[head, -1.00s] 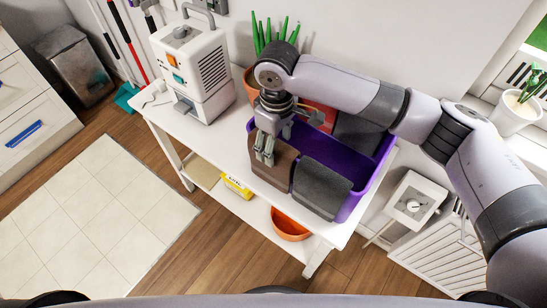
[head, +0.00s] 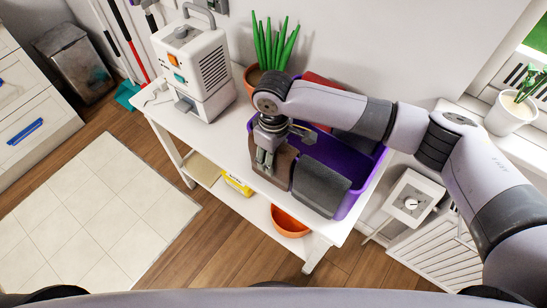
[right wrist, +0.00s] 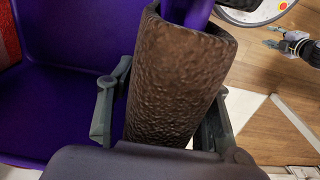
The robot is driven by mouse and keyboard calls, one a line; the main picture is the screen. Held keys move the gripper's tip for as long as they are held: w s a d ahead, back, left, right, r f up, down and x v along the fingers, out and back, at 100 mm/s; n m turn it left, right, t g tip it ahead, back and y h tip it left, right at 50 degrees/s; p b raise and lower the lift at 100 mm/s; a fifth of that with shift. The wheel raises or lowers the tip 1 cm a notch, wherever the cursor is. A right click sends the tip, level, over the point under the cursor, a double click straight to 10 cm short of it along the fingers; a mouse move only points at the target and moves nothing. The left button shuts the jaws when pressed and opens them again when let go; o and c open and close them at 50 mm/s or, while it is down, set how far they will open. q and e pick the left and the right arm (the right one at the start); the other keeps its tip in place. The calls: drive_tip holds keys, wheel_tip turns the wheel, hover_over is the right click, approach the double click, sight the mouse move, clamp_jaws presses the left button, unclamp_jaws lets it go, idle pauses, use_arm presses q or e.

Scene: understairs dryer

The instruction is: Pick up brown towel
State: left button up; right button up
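The brown towel (head: 283,167) hangs folded over the front wall of a purple bin (head: 344,209) on the white table. In the right wrist view the brown towel (right wrist: 178,85) fills the middle, with a rough, bumpy surface. My right gripper (head: 264,163) points down at the towel's left part in the head view. In the wrist view my right gripper (right wrist: 160,110) is open, with one finger on each side of the towel. The far finger is partly hidden behind the towel.
A dark grey towel (head: 321,187) hangs beside the brown one, and a red towel (head: 322,88) is at the bin's back. A potted plant (head: 270,50) and a white machine (head: 195,66) stand left on the table (head: 228,135). An orange bowl (head: 289,221) is on the lower shelf.

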drive_tip(key=c, duration=0.8)
drive_tip(key=shift+r, duration=0.15)
wheel_tip(320, 180, up, 20)
drive_tip(key=shift+f+b, duration=0.1)
drive_tip(key=shift+b, duration=0.95)
